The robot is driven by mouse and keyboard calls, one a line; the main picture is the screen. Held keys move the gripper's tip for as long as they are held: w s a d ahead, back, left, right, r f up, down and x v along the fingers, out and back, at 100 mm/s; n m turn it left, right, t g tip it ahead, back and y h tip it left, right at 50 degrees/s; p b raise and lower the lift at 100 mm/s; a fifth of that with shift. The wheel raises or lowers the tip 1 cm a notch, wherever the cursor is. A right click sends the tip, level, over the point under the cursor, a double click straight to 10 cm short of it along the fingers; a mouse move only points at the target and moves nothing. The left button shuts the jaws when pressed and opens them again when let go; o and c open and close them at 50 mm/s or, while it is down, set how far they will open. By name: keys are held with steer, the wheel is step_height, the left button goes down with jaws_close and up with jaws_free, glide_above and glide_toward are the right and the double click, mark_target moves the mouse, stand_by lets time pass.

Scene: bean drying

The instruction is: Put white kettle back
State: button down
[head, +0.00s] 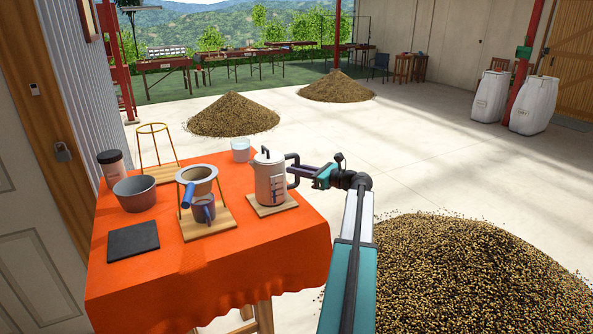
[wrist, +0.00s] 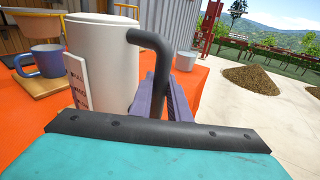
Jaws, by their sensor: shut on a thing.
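The white kettle (head: 268,180) stands upright at the right side of the orange-covered table, on or just above a small wooden board (head: 272,206). I cannot tell whether its base touches the board. Its dark handle faces right, toward my gripper (head: 308,174). In the wrist view the kettle (wrist: 98,62) fills the left and centre, and its dark handle (wrist: 160,70) runs down between my purple fingers (wrist: 165,103). My gripper is shut on the handle. The kettle's spout is not clearly visible.
On the orange table (head: 200,276) stand a dripper stand with a blue mug (head: 203,209), a grey bowl (head: 135,193), a jar (head: 112,170), a black slab (head: 133,240), a yellow wire stand (head: 154,145) and a white cup (head: 241,150). A bean pile (head: 470,280) lies at the right.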

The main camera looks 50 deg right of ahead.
steer(key=c, duration=1.7)
jaws_free()
steer(key=shift+o, duration=0.2)
steer(key=shift+r, duration=0.1)
steer(key=shift+s, duration=0.65)
steer(key=s+d+b, duration=0.1)
steer(key=s+b, duration=0.3)
steer(key=s, duration=0.6)
steer(key=shift+s+d+r, duration=0.25)
steer(key=shift+s+r, duration=0.1)
